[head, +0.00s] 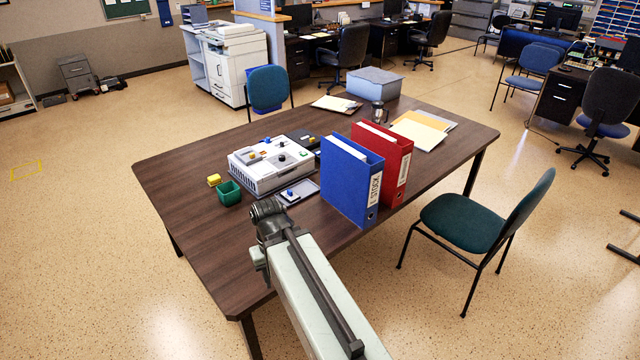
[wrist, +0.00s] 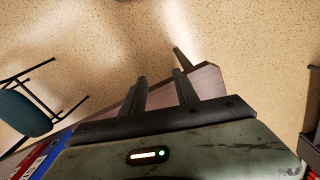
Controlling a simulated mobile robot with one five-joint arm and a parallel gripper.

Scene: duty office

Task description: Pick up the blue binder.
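The blue binder (head: 347,183) stands upright on the dark wooden table (head: 190,190), its labelled spine facing the front right. A red binder (head: 397,165) stands upright just behind and to its right. The end of my arm with my gripper (head: 268,208) is left of and nearer than the blue binder, apart from it; its fingers are hard to make out there. In the wrist view my gripper (wrist: 160,80) shows two separated fingers with nothing between them. Blue and red patches of the binders show at that view's lower left edge, partly cut off.
A white device (head: 270,165), a green cup (head: 229,193) and a yellow block (head: 214,180) are left of the blue binder. Folders (head: 424,130) and a grey box (head: 373,83) lie behind. A green chair (head: 470,220) stands to the right.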

